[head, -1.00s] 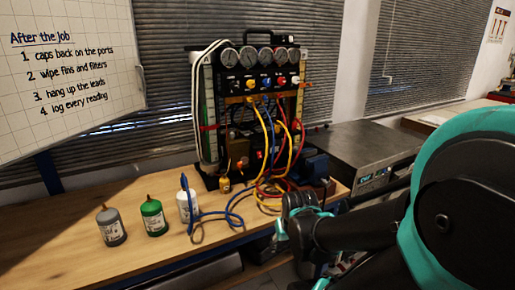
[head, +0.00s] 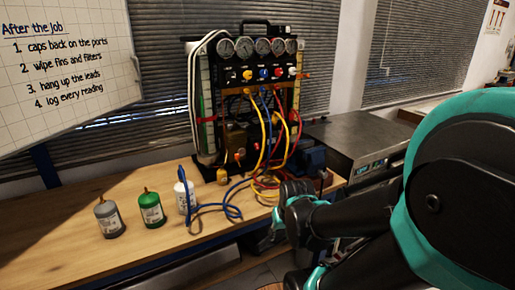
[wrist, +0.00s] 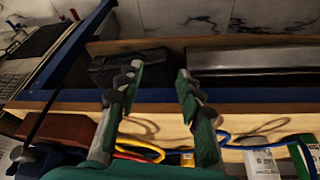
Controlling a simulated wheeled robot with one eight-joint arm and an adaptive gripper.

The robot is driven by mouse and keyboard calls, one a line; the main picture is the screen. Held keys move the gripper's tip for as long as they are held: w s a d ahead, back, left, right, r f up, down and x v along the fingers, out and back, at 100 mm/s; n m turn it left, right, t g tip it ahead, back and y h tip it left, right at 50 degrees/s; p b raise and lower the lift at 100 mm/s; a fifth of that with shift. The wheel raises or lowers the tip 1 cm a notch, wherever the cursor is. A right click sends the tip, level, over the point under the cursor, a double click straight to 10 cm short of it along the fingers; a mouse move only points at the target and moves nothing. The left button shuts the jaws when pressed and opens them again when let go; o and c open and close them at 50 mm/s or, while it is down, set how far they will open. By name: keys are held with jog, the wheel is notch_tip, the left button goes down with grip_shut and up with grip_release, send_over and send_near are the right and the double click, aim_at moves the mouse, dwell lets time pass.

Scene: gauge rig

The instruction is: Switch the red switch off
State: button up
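The gauge rig (head: 262,85) stands at the back of the bench in the head view, with a row of dials above coloured knobs and hanging hoses. I cannot pick out the red switch for certain; the rig's lower part is dark and partly covered by hoses. A red fitting (head: 303,75) shows at the rig's right side, but I cannot tell what it is. My gripper (wrist: 160,72) is open in the wrist view, its two green-and-grey fingers apart with nothing between them. It is by the bench's front edge, away from the rig's front panel.
Grey (head: 109,218), green (head: 151,210) and white (head: 187,195) bottles stand on the wooden bench (head: 60,245). Loose blue (head: 225,207), yellow and red hoses lie before the rig. A metal unit (head: 365,140) stands right of the rig. The bench's left is clear.

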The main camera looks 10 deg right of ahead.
jog(key=w+r, duration=0.2)
jog(key=w, duration=0.2)
jog(key=w+r+n+t+y, duration=0.1)
jog(key=w+r, duration=0.2)
jog(key=w, duration=0.2)
jog(key=w+r+n+t+y, duration=0.1)
jog(key=w+r, duration=0.2)
jog(key=w, duration=0.2)
jog(key=shift+w+a+r, duration=0.1)
jog(key=shift+w+a, duration=0.15)
grip_shut()
jog(key=w+d+r+t, duration=0.2)
jog(key=w+r, duration=0.3)
jog(key=w, duration=0.2)
jog(key=w+d+r+n+t+y, duration=0.1)
jog(key=w+d+r, duration=0.2)
jog(key=w+r, duration=0.2)
jog(key=w, duration=0.3)
jog(key=shift+w+r+n+t, duration=0.2)
jog(key=shift+n+t, duration=0.1)
jog(key=shift+t, duration=0.1)
jog(key=shift+d, duration=0.1)
